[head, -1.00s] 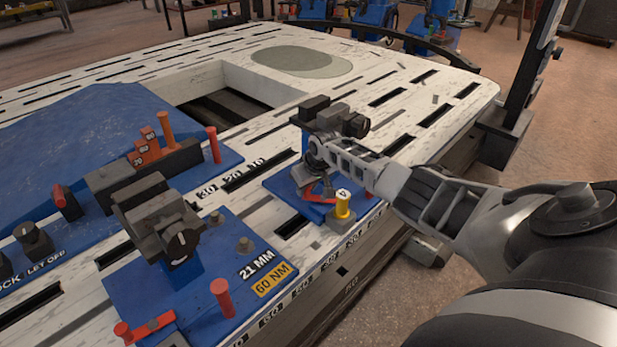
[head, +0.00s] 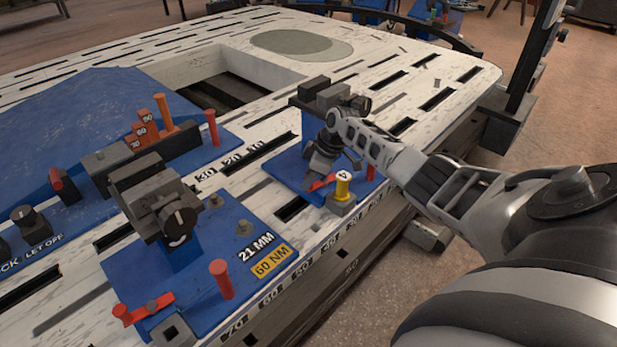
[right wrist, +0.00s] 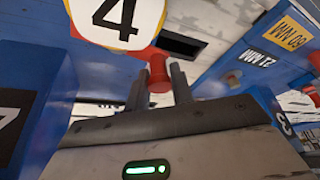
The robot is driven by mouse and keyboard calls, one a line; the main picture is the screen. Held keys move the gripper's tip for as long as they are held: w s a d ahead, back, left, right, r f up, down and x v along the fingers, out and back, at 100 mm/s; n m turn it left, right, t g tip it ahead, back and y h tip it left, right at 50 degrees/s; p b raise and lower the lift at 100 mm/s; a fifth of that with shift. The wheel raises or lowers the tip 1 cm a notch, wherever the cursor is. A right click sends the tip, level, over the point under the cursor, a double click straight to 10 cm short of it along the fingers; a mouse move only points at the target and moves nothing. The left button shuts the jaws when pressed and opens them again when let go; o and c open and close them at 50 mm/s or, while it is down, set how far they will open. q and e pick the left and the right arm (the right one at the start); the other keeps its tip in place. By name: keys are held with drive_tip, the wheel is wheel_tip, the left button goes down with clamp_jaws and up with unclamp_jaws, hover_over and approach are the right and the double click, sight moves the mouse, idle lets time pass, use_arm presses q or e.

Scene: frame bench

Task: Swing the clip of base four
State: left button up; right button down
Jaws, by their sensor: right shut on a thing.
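Base four is a blue plate (head: 284,172) with a dark clamp block (head: 318,92) on top, near the table's right edge. Its yellow post (head: 343,188) carries a white cap marked 4. That mark shows large in the right wrist view (right wrist: 118,14). The red clip (head: 322,183) lies low on the plate beside the yellow post, partly hidden by my gripper. My right gripper (head: 320,172) points down over it. In the right wrist view, its two fingers are shut on the clip's red knob (right wrist: 159,72). My left gripper is not in view.
A blue base (head: 215,285) marked 21 MM and 60 NM stands nearer, with its own clamp (head: 158,200), red post (head: 221,278) and red clip (head: 143,309). A red post (head: 371,172) stands right of the yellow post. The slotted white table (head: 420,75) is clear behind.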

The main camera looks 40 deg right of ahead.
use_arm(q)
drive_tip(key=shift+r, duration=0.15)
use_arm(e)
drive_tip(key=c, duration=2.2)
unclamp_jaws()
drive_tip(key=shift+s+n, duration=0.1)
drive_tip(key=shift+n, duration=0.2)
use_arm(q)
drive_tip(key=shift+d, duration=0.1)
use_arm(e)
drive_tip(key=c, duration=1.2)
unclamp_jaws()
drive_tip(key=shift+a, duration=0.1)
drive_tip(key=shift+r, duration=0.25)
use_arm(q)
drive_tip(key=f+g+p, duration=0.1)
drive_tip(key=p, duration=0.1)
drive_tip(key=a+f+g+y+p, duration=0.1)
drive_tip(key=p, duration=0.1)
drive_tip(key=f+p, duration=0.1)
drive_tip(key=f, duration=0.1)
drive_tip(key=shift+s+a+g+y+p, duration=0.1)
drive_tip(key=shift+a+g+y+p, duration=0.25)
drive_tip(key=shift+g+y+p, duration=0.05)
use_arm(e)
drive_tip(key=v, duration=1.5)
drive_tip(key=shift+d+r, duration=0.2)
drive_tip(key=shift+d, duration=0.05)
